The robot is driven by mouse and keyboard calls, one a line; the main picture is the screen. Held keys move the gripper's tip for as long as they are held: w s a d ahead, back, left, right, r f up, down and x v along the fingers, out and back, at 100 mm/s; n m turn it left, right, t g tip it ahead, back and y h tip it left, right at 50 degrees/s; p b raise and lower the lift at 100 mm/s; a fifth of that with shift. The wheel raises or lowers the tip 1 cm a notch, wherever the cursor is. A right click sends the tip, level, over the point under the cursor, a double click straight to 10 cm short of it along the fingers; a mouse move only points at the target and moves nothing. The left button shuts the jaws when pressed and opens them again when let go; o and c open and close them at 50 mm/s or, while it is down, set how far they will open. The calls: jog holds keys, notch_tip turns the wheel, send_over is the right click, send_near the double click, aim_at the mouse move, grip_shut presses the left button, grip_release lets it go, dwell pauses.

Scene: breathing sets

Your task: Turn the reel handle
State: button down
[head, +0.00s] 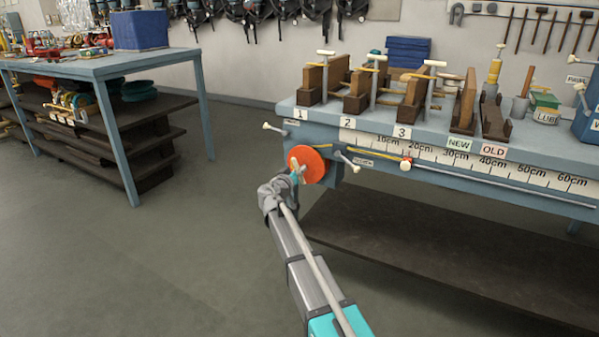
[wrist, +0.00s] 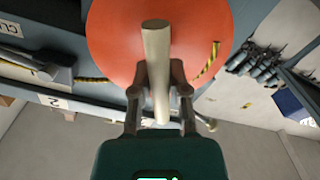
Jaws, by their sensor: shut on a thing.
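An orange reel (head: 318,164) is mounted on the front of the blue workbench, at its left end. It fills the top middle of the wrist view (wrist: 115,45). A pale, rod-like handle (wrist: 157,65) stands out in front of the reel in the wrist view. My gripper (wrist: 159,88) has a finger on each side of the handle and is shut on it. In the head view my gripper (head: 297,174) reaches the reel's left front and hides part of it; the handle is hard to make out there.
The workbench (head: 470,178) carries wooden holders marked 1, 2, 3, NEW and OLD, and a centimetre scale (head: 440,152) along its front. A pale knob (head: 347,160) juts out right of the reel. A lower shelf (head: 420,250) lies beneath. Floor to the left is clear.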

dwell(0.8)
jog(key=c, duration=0.6)
grip_release()
jog(key=shift+s, duration=0.1)
jog(key=v, duration=1.1)
jog(key=shift+s+a, duration=0.25)
jog(key=shift+s, duration=0.1)
jog(key=shift+c, duration=0.2)
